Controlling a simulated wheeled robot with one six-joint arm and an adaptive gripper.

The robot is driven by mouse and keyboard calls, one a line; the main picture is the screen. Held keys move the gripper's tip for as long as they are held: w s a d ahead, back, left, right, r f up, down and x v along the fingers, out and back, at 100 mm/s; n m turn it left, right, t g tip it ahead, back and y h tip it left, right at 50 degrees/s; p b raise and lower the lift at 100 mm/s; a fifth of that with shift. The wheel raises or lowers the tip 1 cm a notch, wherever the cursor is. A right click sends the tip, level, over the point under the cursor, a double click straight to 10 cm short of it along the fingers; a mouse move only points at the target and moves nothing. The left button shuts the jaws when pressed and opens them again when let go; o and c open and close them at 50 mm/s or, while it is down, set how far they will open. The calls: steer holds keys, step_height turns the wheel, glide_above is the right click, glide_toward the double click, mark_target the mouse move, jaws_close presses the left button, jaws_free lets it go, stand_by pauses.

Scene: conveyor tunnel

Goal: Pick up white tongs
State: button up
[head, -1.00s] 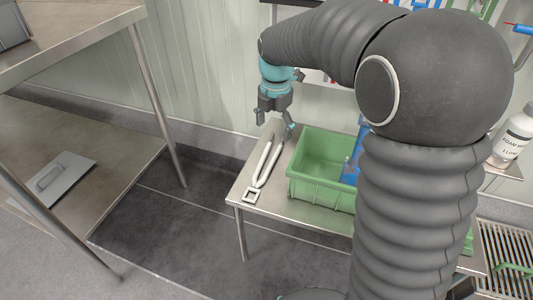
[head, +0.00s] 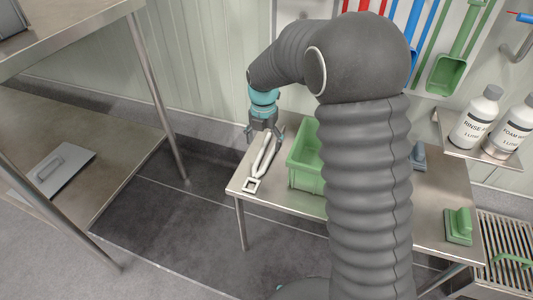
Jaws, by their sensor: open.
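The white tongs (head: 264,160) lie on the left part of a small steel table. Their square-ended handle (head: 251,185) points toward the table's front left corner, and their arms run toward the back. My gripper (head: 263,137) is open and points down over the far end of the tongs. Its two fingers appear spread to either side of the tongs. I cannot tell whether they touch the tongs or the table.
A green crate (head: 304,178) stands just right of the tongs, partly hidden by my arm. A green brush (head: 459,225) lies on the table's right side. White bottles (head: 475,118) stand on a shelf at right. A larger steel table (head: 60,40) is at left.

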mark_target(265, 158)
steer(key=shift+w+d+f, duration=0.1)
steer(key=shift+f, duration=1.2)
steer(key=shift+w+d+f, duration=0.1)
steer(key=shift+f, duration=1.15)
steer(key=c, duration=1.3)
